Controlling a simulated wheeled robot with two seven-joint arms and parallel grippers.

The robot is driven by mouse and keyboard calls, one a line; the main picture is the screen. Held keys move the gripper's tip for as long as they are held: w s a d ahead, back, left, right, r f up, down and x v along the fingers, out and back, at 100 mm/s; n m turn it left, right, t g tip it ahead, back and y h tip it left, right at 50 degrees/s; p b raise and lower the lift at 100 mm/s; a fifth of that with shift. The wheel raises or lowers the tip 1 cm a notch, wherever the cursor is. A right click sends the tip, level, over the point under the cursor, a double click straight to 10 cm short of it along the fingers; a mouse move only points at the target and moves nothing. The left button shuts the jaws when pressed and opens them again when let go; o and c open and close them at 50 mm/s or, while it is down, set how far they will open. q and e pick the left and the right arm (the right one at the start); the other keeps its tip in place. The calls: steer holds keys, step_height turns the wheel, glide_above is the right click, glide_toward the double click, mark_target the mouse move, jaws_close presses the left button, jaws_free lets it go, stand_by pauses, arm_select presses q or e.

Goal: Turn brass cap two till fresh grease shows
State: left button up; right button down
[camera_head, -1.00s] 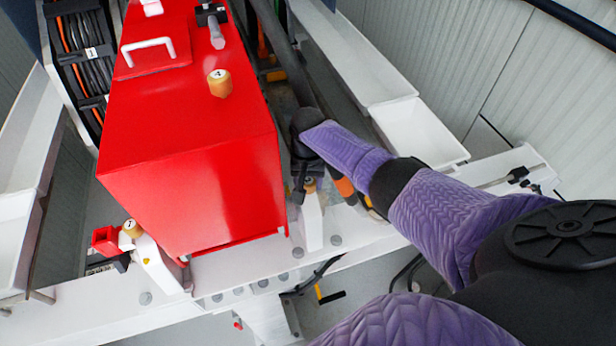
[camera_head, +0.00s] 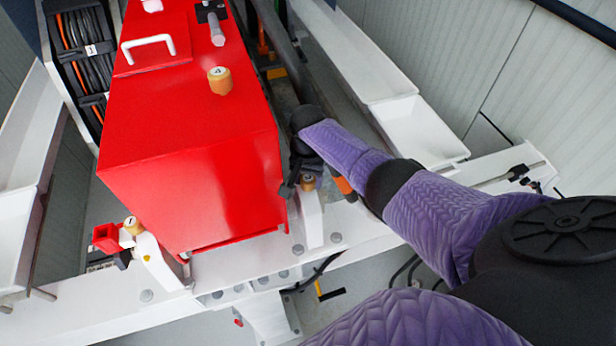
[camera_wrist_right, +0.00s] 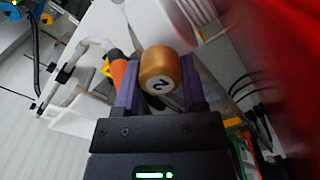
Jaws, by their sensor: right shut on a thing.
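Brass cap two (camera_wrist_right: 160,70) shows in the right wrist view, with a white disc marked 2 on its end. My right gripper (camera_wrist_right: 160,88) has a purple finger on each side of the cap and is shut on it. In the head view the same cap (camera_head: 308,183) sits atop a white bracket beside the red housing, and my right gripper (camera_head: 298,178) is at it, partly hidden by my own arm. No fresh grease can be made out. My left gripper is not in view.
The red housing (camera_head: 200,150) stands close to the left of my right gripper. Cap one (camera_head: 131,226) is on a bracket at lower left, cap four (camera_head: 220,81) on the housing's top. A white tray (camera_head: 425,135) lies to the right of my forearm.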

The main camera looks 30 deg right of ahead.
mark_target(308, 177)
steer(key=shift+c, duration=0.7)
jaws_free()
steer(key=shift+r, duration=0.1)
step_height(308, 177, up, 10)
steer(key=shift+f+b, duration=0.1)
steer(key=shift+b, duration=0.2)
